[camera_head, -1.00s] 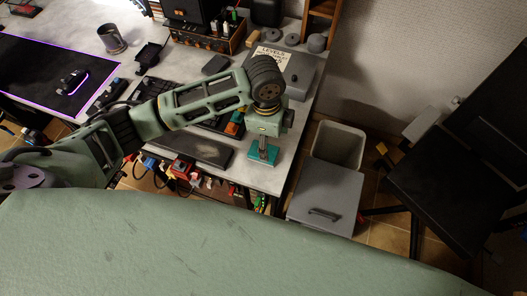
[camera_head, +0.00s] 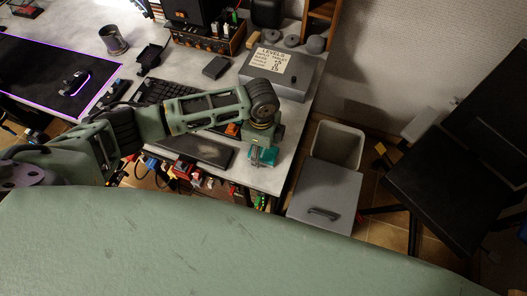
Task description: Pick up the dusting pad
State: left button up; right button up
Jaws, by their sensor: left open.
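The dusting pad looks to be the teal block (camera_head: 267,157) on the grey tabletop (camera_head: 262,180), close to the table's right front edge. My left gripper (camera_head: 258,158) is low over its left part, with its fingers pointing down. The gripper is open; whether the fingers touch the pad is too small to tell. The gripper hides part of the pad. My right gripper is not in view.
A dark flat tablet (camera_head: 205,150) lies left of the pad. A grey box labelled LEVELS (camera_head: 290,75) stands behind. A keyboard (camera_head: 160,92) is behind my arm. A bin (camera_head: 339,143) and a grey cabinet (camera_head: 325,195) stand right of the table, near a black chair (camera_head: 450,140).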

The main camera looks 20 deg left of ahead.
aim_at(262, 151)
pick_arm(q)
jog(key=c, duration=1.2)
jog(key=shift+c, duration=0.2)
jog(key=shift+r, duration=0.1)
jog(key=shift+r, duration=0.55)
notch_tip(262, 151, up, 3)
jog(key=shift+d+r+b, duration=0.1)
jog(key=shift+b, duration=0.4)
jog(key=s+d+r, duration=0.5)
jog(key=s+r, duration=0.1)
jog(key=s, duration=0.4)
jog(key=shift+s+d+r+b, duration=0.2)
jog(key=shift+r+b, duration=0.1)
jog(key=shift+b, duration=0.1)
